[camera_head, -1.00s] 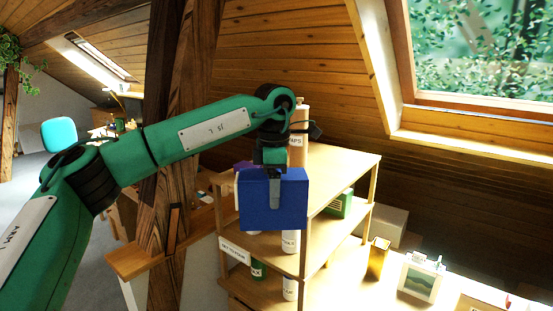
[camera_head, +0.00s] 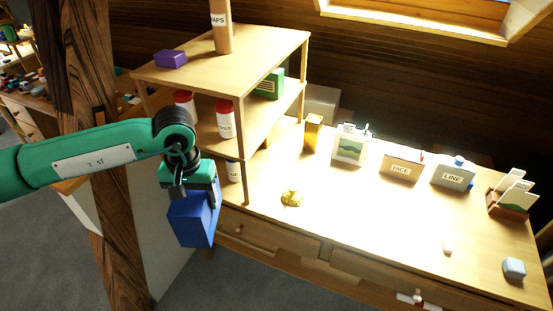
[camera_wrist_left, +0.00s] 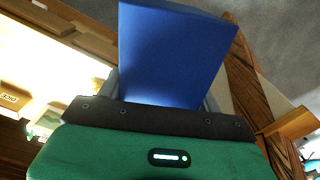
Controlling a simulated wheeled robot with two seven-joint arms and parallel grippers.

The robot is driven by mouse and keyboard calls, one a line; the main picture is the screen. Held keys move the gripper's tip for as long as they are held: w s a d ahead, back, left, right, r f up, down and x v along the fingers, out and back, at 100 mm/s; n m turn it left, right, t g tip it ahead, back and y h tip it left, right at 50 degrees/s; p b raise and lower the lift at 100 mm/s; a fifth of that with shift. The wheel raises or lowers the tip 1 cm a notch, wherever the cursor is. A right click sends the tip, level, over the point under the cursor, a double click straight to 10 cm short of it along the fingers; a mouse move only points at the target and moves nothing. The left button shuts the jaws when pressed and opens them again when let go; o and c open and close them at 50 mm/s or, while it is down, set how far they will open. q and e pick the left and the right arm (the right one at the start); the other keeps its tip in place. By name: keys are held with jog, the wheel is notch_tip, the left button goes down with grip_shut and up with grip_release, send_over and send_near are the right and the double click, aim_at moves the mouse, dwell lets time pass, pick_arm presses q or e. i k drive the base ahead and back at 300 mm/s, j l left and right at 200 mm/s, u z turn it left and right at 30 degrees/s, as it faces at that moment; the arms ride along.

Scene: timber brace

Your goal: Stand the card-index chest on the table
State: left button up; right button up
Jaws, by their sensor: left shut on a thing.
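A blue box-shaped chest (camera_head: 195,222) hangs in my left gripper (camera_head: 183,190) in the head view, left of the table (camera_head: 340,215) and in front of the shelf unit. It is slightly tilted and clear of the tabletop. In the left wrist view the chest (camera_wrist_left: 172,58) sits between the fingers of my left gripper (camera_wrist_left: 160,100), which are shut on its sides. The face turned away from the cameras is hidden. My right gripper shows in neither view.
A shelf unit (camera_head: 222,60) with bottles and a purple box (camera_head: 171,58) stands at the table's left end. A yellow lump (camera_head: 292,198) lies near it. A timber post (camera_head: 105,230) is left of my gripper. Boxes line the table's back; its middle is clear.

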aim_at(356, 209)
jog(key=i+l, duration=0.15)
jog(key=l, duration=0.25)
jog(key=i+l, duration=0.1)
jog(key=l, duration=0.3)
jog(key=i+l, duration=0.15)
jog(key=l, duration=0.25)
jog(key=i+l, duration=0.15)
jog(key=l, duration=0.25)
jog(key=i+l, duration=0.15)
jog(key=l, duration=0.25)
jog(key=i+l, duration=0.1)
jog(key=l, duration=0.35)
